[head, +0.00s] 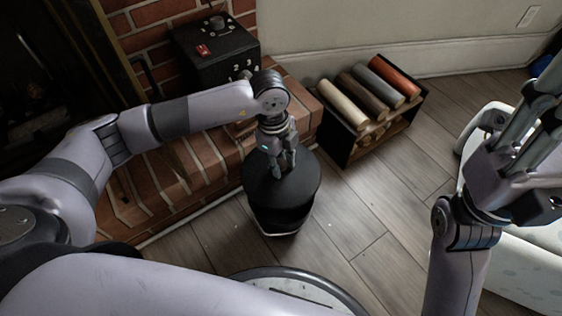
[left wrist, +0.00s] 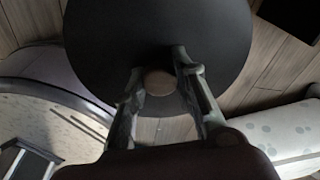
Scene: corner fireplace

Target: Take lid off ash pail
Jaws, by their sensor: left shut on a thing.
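The ash pail (head: 280,217) is a dark round bucket on the wood floor in front of the brick hearth. Its wide black lid (head: 298,188) is above it and hides its mouth; I cannot tell whether the two touch. In the left wrist view the lid (left wrist: 150,40) is a big dark disc with a round brownish knob (left wrist: 158,82). My left gripper (head: 284,172) points down at the lid's middle, its fingers (left wrist: 159,80) shut on the knob from both sides. My right gripper (head: 545,90) is raised at the right edge, away from the pail, its fingertips cut off.
The brick hearth (head: 205,165) lies beside the pail, with a black box (head: 215,55) on it. A rack (head: 345,150) of coloured rolls stands to the right. A pale seat (head: 530,255) is at far right. Floor between is clear.

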